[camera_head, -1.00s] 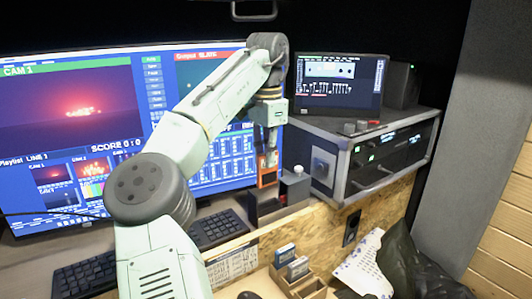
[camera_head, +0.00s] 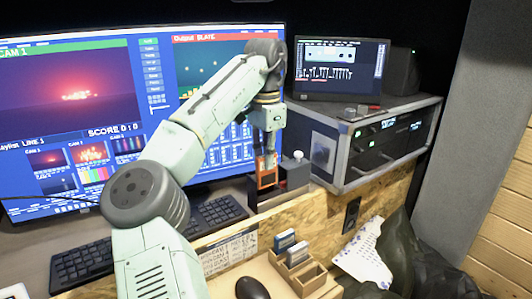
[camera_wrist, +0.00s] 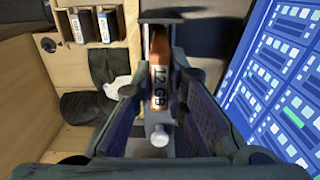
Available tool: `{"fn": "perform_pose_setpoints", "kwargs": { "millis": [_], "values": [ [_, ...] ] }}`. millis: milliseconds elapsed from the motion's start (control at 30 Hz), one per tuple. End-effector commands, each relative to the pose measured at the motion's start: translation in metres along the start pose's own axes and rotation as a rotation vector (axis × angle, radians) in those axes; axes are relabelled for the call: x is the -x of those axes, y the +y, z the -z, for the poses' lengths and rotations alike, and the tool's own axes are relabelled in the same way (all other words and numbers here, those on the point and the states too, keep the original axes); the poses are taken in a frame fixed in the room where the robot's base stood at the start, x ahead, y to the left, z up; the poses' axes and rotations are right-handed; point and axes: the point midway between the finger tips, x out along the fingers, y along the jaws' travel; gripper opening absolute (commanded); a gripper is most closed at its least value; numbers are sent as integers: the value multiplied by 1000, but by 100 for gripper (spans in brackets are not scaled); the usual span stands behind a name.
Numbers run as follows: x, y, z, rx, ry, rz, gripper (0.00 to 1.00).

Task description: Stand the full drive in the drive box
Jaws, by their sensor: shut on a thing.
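The drive is at the dark dock (camera_head: 292,181) with a pale knob (camera_head: 298,155). I cannot tell whether it is still seated or clear. The wooden drive box (camera_head: 309,283) is below and in front, with two pale-labelled drives upright in it and empty compartments at right. The drive box (camera_wrist: 112,42) also shows upper left in the wrist view.
A large monitor (camera_head: 65,85) stands close behind my arm. A keyboard (camera_head: 210,220) and a mouse (camera_head: 252,288) lie on the desk. A wooden partition (camera_head: 335,205) rises beside the box. A rack case (camera_head: 375,150) with a small screen (camera_head: 342,65) stands to the right.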

Motion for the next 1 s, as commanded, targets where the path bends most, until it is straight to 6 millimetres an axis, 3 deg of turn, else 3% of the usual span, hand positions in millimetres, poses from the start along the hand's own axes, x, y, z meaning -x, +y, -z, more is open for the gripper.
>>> {"fn": "perform_pose_setpoints", "kwargs": {
  "millis": [1000],
  "values": [
    [-12, 0, 0, 0, 1, 0, 0]
  ]
}}
